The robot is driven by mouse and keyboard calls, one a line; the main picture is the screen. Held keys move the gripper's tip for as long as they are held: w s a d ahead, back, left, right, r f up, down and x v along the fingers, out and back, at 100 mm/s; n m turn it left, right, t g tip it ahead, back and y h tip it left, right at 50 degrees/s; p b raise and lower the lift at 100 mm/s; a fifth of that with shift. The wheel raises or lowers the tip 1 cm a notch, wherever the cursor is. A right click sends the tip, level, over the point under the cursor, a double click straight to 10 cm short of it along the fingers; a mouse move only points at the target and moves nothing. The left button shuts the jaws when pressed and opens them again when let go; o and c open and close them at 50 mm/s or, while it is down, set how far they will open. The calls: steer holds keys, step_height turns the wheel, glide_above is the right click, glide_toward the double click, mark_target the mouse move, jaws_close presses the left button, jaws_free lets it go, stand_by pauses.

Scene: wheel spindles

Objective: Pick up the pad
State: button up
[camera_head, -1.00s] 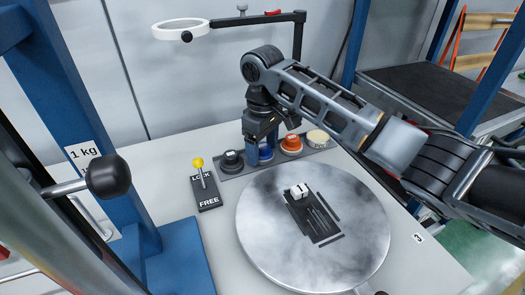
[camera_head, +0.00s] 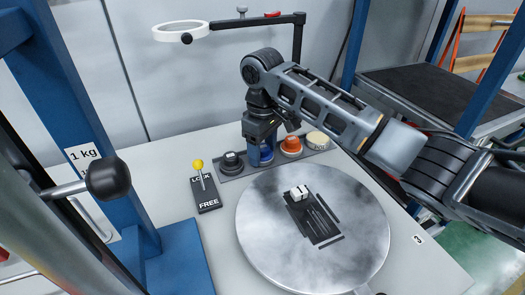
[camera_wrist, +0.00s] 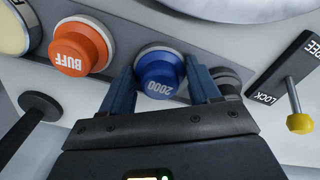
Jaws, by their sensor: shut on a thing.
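The blue round pad marked 2000 (camera_wrist: 160,75) sits in the grey holder strip (camera_wrist: 118,50), between my gripper's two blue fingers. My gripper (camera_wrist: 161,88) is shut on it, one finger at each side. In the head view my gripper (camera_head: 257,148) points down at the holder row and covers part of the blue pad (camera_head: 266,155). An orange pad marked BUFF (camera_wrist: 80,47) stands beside it, and it also shows in the head view (camera_head: 291,145). A dark pad (camera_head: 231,161) and a cream pad (camera_head: 317,139) stand at the row's ends.
A LOCK/FREE lever with a yellow knob (camera_head: 198,164) stands left. A ring magnifier (camera_head: 181,30) hangs behind. The white bench is otherwise clear.

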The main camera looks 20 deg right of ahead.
mark_target(265, 148)
steer(key=shift+r, duration=0.55)
steer(key=r, duration=0.3)
steer(key=shift+s+d+r+b, duration=0.15)
steer(key=shift+s+d+b, duration=0.1)
steer(key=shift+s+b, duration=0.1)
steer(key=s+d+r+p, duration=0.2)
steer(key=s+d+r, duration=0.4)
steer(key=s, duration=0.3)
steer(key=shift+r, duration=0.3)
